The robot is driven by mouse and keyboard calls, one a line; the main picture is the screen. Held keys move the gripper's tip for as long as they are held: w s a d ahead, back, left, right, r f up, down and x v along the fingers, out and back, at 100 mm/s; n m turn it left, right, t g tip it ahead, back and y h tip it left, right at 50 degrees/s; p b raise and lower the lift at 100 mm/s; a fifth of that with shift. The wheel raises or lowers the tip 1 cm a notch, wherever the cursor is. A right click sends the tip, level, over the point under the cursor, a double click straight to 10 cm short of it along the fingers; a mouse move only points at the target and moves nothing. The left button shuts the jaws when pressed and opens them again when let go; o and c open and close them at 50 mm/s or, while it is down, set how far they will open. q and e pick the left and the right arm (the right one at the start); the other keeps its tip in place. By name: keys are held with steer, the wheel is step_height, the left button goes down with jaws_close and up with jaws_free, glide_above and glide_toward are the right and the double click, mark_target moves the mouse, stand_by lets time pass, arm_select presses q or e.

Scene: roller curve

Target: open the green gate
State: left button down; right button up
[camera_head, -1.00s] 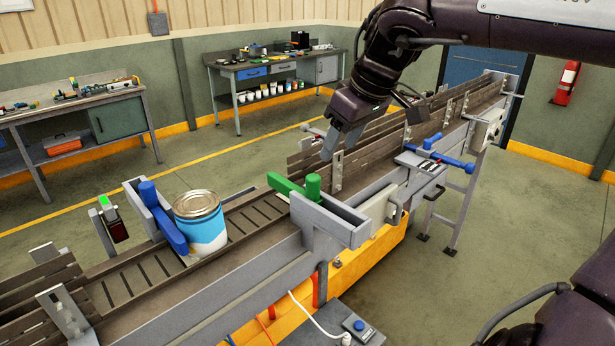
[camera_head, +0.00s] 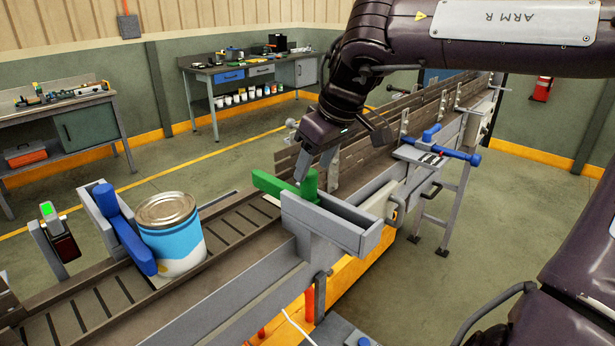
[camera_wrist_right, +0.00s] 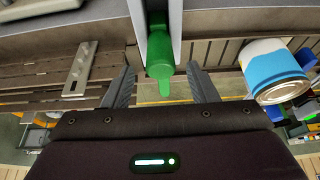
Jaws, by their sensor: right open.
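The green gate (camera_head: 283,188) is a green bar with an upright round green handle (camera_head: 309,186). It reaches from a grey bracket (camera_head: 340,228) on the near rail across the roller track. My right gripper (camera_head: 312,168) is open just above and behind the green handle, with its fingers pointing down. In the right wrist view, the green handle (camera_wrist_right: 160,62) lies ahead between the two spread fingers (camera_wrist_right: 160,85); contact cannot be seen. A blue and white can (camera_head: 172,235) with a metal lid stands on the track, left of the gate. My left gripper is not in view.
A blue gate (camera_head: 127,232) stands beside the can, near a sensor post with a green light (camera_head: 47,209). Another blue lever (camera_head: 450,149) sits on the conveyor farther right. Rails flank the track. The track between can and green gate is clear.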

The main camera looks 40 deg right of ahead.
mark_target(312, 173)
steer(key=p+x, duration=0.1)
steer(key=x, duration=0.2)
steer(key=shift+f, duration=0.25)
steer(key=shift+w+f, duration=0.35)
steer(key=shift+f, duration=0.15)
steer(key=shift+s+r, duration=0.1)
steer(key=shift+s, duration=0.05)
steer(key=shift+c, duration=0.4)
jaws_close()
